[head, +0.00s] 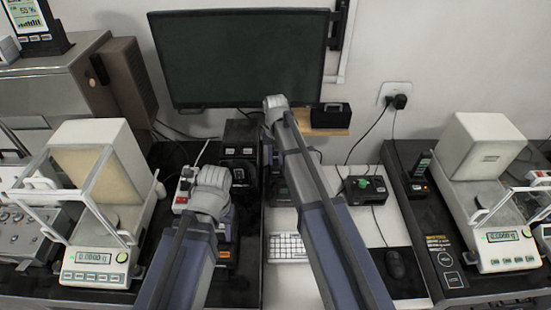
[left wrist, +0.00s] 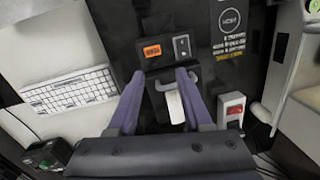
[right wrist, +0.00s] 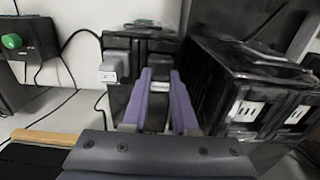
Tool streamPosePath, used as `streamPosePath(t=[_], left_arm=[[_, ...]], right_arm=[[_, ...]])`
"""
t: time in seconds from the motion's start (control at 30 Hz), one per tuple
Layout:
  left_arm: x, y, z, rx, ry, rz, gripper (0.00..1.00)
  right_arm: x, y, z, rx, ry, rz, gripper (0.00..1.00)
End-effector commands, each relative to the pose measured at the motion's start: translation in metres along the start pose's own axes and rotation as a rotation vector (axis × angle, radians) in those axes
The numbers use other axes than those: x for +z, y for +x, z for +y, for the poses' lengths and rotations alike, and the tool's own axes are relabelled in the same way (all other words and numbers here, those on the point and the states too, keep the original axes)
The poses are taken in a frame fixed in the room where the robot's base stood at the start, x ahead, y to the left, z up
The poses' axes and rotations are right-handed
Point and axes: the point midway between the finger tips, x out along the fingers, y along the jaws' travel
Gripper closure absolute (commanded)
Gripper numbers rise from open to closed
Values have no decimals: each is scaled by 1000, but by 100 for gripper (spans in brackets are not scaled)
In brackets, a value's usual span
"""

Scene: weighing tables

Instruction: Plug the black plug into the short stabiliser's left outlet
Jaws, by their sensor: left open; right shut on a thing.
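The short stabiliser (right wrist: 122,88) is the black box left of centre in the right wrist view, seen from its wall side. A grey plug or socket block (right wrist: 110,68) is on its left part there. My right gripper (right wrist: 160,76) is at the right part of that face, shut on a dark thing, likely the black plug (right wrist: 156,116), mostly hidden between the fingers. I cannot tell whether it is inside the outlet. In the head view my right gripper (head: 276,104) reaches behind the stabilisers. My left gripper (left wrist: 160,76) is open above a black device with an orange label (left wrist: 152,51).
The tall stabiliser (right wrist: 225,85) stands close beside, with pale outlets (right wrist: 248,110) facing the wall. A wooden shelf (right wrist: 45,137) is near my right gripper. A power strip with a red switch (left wrist: 231,109) is near my left gripper. Balances (head: 95,205) stand on both sides.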

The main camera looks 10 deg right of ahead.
Motion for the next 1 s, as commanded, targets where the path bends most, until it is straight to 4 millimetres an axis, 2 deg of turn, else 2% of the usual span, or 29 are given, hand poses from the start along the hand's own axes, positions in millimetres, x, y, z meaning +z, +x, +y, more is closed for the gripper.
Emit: streamPosePath(t=[0.87, 0.9, 1.0], left_arm=[[-1, 13, 1, 0, 0, 0, 50], [-1, 12, 1, 0, 0, 0, 50], [-1, 12, 1, 0, 0, 0, 50]], right_arm=[[0, 13, 0, 0, 0, 0, 100], [0, 12, 0, 0, 0, 0, 69], [0, 12, 0, 0, 0, 0, 58]])
